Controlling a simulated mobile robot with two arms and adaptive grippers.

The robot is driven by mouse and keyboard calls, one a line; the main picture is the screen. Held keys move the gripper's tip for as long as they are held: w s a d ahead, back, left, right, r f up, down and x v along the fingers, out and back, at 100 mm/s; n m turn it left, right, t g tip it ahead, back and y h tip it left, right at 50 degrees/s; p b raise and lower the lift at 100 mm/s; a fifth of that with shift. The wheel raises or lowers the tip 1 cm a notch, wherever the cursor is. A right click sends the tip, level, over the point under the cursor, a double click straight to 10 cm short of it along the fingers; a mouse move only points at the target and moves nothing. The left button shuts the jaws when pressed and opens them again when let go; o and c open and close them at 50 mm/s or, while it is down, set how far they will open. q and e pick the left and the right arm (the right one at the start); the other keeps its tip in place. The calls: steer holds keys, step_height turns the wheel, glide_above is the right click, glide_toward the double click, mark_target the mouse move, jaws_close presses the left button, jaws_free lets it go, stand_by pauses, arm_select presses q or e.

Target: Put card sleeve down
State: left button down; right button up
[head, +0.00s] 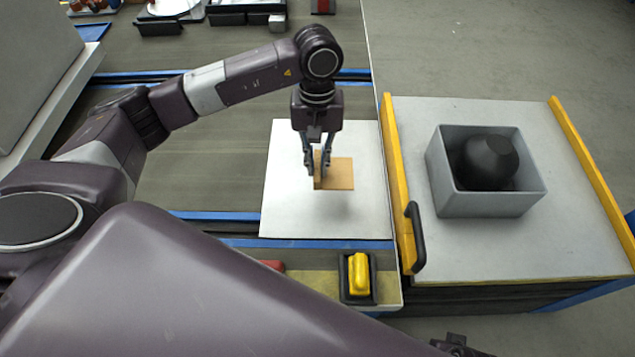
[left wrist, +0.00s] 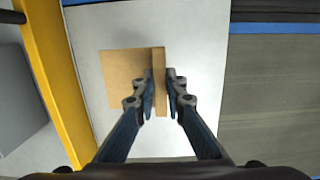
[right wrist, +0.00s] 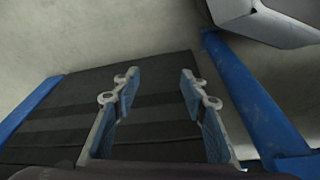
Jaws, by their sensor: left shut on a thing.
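The tan card sleeve (head: 340,174) is at my left gripper (head: 318,172), over the white board (head: 285,215). In the left wrist view, the left gripper (left wrist: 160,95) is shut on a thin upright tan edge of the card sleeve (left wrist: 159,62). A flat tan square face (left wrist: 122,78) shows beside that edge. I cannot tell whether the face is the same piece or a separate one. Whether the sleeve touches the board is unclear. My right gripper (right wrist: 160,90) is open and empty in the right wrist view.
Right of the board stands a table with yellow rails (head: 395,180) and a black handle (head: 415,237). A grey bin (head: 487,204) on it holds a dark rounded object (head: 488,160). A yellow switch (head: 358,275) sits in front of the board. The board around the sleeve is bare.

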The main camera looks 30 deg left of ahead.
arm_select(q)
step_height(320, 180, down, 8)
steer(key=shift+r+b, duration=0.25)
steer(key=shift+b, duration=0.15)
steer(key=shift+f, duration=0.1)
arm_select(e)
steer(key=r, duration=0.3)
steer(key=shift+w, duration=0.35)
steer(key=shift+s, duration=0.15)
arm_select(q)
steer(key=c, duration=2.2)
jaws_free()
steer(key=shift+f, duration=0.1)
steer(key=shift+o, duration=1.1)
arm_select(e)
steer(key=shift+r, duration=0.45)
